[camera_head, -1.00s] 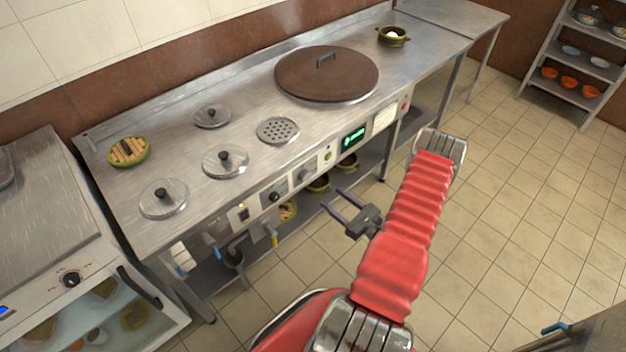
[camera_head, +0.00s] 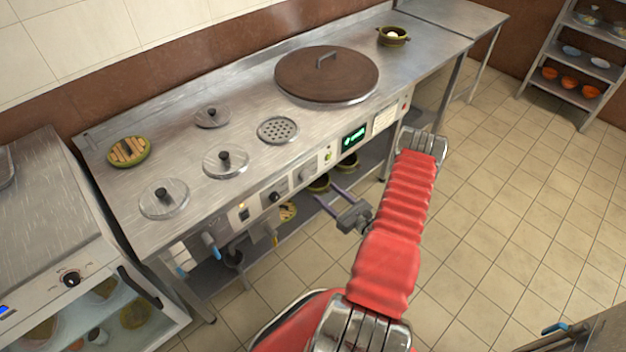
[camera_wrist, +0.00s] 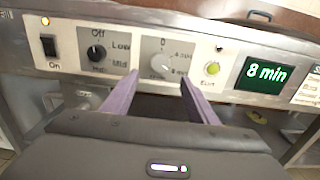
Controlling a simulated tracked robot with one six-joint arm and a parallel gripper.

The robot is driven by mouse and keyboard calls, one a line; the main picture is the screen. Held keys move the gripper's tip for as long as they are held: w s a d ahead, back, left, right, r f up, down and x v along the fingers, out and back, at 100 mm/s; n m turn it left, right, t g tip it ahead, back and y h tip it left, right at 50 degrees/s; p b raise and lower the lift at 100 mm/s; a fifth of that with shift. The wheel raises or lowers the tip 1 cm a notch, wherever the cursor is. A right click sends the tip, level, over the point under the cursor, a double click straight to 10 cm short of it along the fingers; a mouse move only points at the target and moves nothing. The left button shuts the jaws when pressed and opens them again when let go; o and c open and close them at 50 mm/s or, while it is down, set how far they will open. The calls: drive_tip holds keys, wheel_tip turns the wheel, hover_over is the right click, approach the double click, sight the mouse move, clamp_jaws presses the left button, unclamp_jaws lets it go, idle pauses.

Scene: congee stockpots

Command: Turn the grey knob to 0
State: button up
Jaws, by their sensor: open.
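The grey knob (camera_wrist: 162,65) is on the front panel of the steel counter, between the black Off/Low/Mid knob (camera_wrist: 98,51) and the green button (camera_wrist: 213,68) in the wrist view. Its dial plate has a 0 mark at the top and further marks to the right. In the head view the grey knob (camera_head: 305,174) is small on the panel. My gripper (camera_head: 326,196) is in front of the panel, apart from it, with two purple fingers. In the wrist view the open, empty fingers (camera_wrist: 156,84) point at the panel on either side below the grey knob.
A black switch (camera_wrist: 49,45) is left of the knobs, and a green display (camera_wrist: 265,73) reading 8 min is right. Lids and a brown pot cover (camera_head: 326,74) sit on the counter. Blue-handled taps (camera_head: 210,246) stick out at the panel's left end.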

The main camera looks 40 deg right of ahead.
sight(308, 177)
drive_tip(key=w, duration=0.9)
drive_tip(key=shift+w+a, duration=0.15)
drive_tip(key=shift+c, duration=0.7)
drive_tip(key=c, duration=0.9)
drive_tip(key=shift+d, duration=0.35)
drive_tip(key=shift+a, duration=0.2)
